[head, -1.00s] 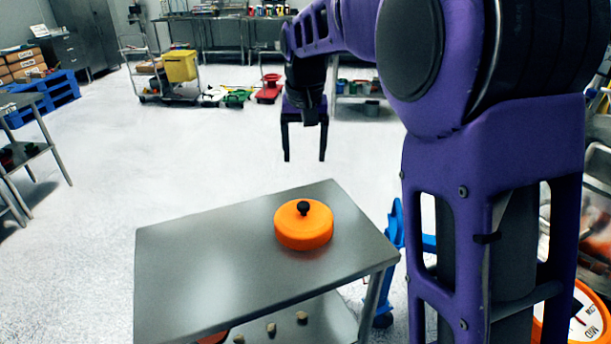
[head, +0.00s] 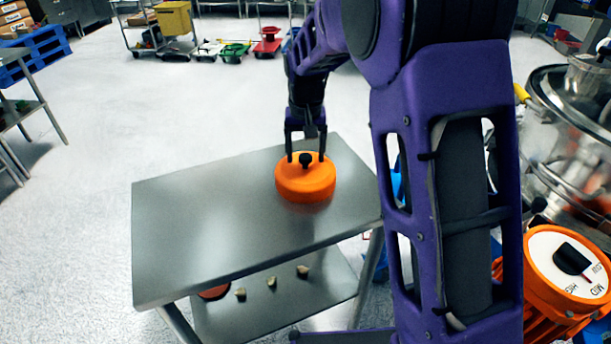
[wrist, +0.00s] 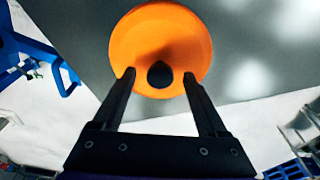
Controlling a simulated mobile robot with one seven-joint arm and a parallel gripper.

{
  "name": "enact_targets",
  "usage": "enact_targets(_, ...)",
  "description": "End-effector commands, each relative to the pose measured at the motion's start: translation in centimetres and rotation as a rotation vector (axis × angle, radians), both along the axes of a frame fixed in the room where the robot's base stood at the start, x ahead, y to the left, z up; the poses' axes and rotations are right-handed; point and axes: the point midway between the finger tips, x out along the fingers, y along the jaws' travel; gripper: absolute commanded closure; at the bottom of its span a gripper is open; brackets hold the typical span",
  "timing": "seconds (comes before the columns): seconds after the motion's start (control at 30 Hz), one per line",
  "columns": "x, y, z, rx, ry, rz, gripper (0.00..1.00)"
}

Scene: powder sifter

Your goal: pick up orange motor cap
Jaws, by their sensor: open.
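The orange motor cap (head: 303,183) is a round orange disc with a black knob (head: 305,160) on top. It sits on the grey metal table, towards the table's right end. In the wrist view the cap (wrist: 150,35) fills the upper middle and its knob (wrist: 160,74) faces the camera. My gripper (head: 305,157) is over the cap, with its fingers pointing down. In the wrist view the two fingertips (wrist: 159,75) are apart on either side of the knob, with a gap on each side. Whether they touch the cap's top cannot be told.
The table top (head: 200,215) is otherwise bare. Its lower shelf (head: 255,310) holds several small tan pieces and a dark red round thing (head: 214,292). An orange motor with a dial (head: 567,265) and a steel vessel (head: 570,130) stand at the right. A blue frame (wrist: 35,55) is beside the table.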

Motion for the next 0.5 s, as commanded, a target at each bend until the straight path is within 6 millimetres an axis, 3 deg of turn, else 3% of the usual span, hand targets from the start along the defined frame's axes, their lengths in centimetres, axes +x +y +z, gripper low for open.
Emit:
enact_targets(0.2, 0.02, 0.00, 0.01, 0.000, 0.000, 0.000, 0.28)
enact_targets(0.5, 0.02, 0.01, 0.02, 0.000, -0.001, 0.000, 0.82)
